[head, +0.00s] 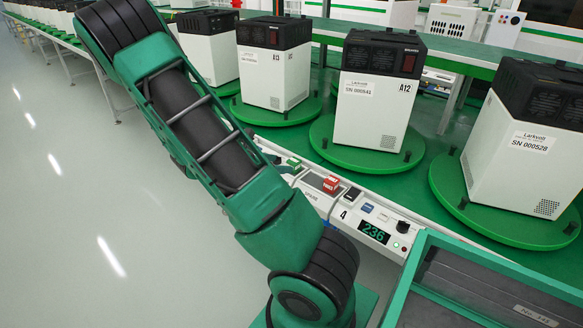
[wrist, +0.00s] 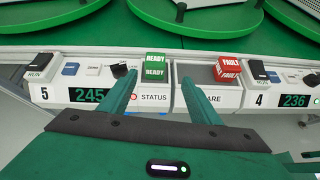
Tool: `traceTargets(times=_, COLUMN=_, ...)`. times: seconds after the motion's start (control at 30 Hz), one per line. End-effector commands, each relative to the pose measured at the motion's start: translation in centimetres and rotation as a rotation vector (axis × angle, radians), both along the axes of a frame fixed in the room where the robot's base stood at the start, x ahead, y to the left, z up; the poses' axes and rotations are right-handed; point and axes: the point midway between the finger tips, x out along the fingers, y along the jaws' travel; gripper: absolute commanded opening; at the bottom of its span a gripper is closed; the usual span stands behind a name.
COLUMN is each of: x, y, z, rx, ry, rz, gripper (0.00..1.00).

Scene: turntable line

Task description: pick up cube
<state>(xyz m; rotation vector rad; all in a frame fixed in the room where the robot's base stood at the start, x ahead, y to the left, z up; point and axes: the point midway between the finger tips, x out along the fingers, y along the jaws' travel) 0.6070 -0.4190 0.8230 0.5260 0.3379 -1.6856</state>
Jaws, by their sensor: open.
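A green cube (wrist: 155,66) marked READY sits on the white console strip above the STATUS label. In the wrist view it lies ahead of my gripper (wrist: 158,80), between the lines of the two green fingers. The fingers are apart with nothing held; whether they reach beside the cube is hard to tell. A red cube (wrist: 228,70) marked FAULT sits turned at the right of the SPARE recess, right of my right finger. In the head view the green cube (head: 294,162) and red cube (head: 331,183) show just right of my arm, which mostly hides my gripper.
The console carries switches, a knob (head: 402,227) and number displays, 236 (head: 374,232) and 245 (wrist: 90,95). Behind it, white boxes with black tops (head: 380,90) stand on green turntables (head: 350,150). A green-rimmed grey tray (head: 400,285) is at the lower right. Open floor lies left.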

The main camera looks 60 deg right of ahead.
Motion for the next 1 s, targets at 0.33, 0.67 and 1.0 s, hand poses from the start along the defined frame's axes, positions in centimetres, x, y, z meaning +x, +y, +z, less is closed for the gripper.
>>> traceTargets(times=0.33, x=0.6, y=-2.9, z=-1.5, rx=-0.039, ry=0.081, rz=0.071, gripper=0.57)
traceTargets(times=0.67, x=0.3, y=-5.6, z=-3.0, rx=-0.037, ry=0.078, rz=0.071, gripper=0.57)
traceTargets(times=1.0, x=-0.2, y=-9.2, z=-5.1, rx=-0.037, ry=0.078, rz=0.068, gripper=0.57)
